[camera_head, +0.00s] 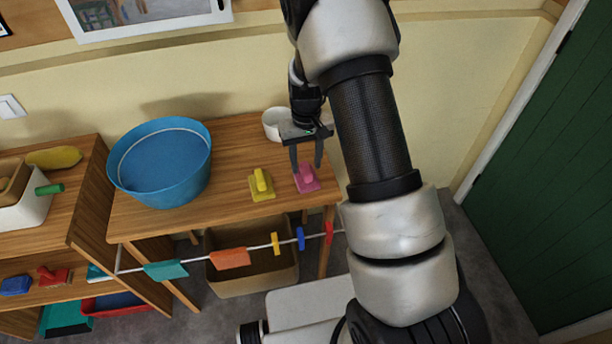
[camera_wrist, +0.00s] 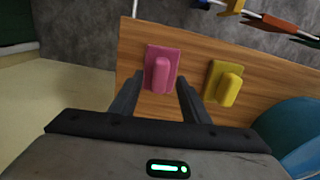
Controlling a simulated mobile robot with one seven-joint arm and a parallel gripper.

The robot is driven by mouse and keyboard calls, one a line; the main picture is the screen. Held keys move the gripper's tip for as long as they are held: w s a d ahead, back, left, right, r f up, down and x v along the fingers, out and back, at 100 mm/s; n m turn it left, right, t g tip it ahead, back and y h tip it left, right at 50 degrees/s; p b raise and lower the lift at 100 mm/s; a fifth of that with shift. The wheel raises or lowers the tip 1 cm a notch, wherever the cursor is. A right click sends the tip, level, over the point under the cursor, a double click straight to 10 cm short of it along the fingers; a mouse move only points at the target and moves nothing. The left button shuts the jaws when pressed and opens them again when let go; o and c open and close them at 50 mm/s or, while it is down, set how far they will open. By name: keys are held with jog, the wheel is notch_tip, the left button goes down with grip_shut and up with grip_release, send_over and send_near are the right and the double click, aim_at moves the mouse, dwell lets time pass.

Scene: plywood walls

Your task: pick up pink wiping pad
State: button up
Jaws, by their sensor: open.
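The pink wiping pad (camera_head: 305,180) lies on the wooden table (camera_head: 228,150) near its right end, its raised handle facing up. It also shows in the wrist view (camera_wrist: 161,70), beyond and between my two fingers. My gripper (camera_head: 306,166) is open and empty above the pad, with its fingers pointing down toward it. In the wrist view the fingertips (camera_wrist: 160,80) stand to either side of the pink handle. I cannot tell how large the gap between the fingertips and the pad is.
A yellow wiping pad (camera_head: 262,184) lies just left of the pink one. A blue basin (camera_head: 160,165) stands at the table's left, and a white bowl (camera_head: 274,124) stands behind my gripper. A line with coloured pegs (camera_head: 275,244) hangs along the front, before a brown bin (camera_head: 254,275).

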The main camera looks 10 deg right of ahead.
aim_at(306, 168)
jog(key=shift+f, duration=0.55)
grip_shut()
jog(key=shift+r, duration=0.15)
notch_tip(306, 168, up, 10)
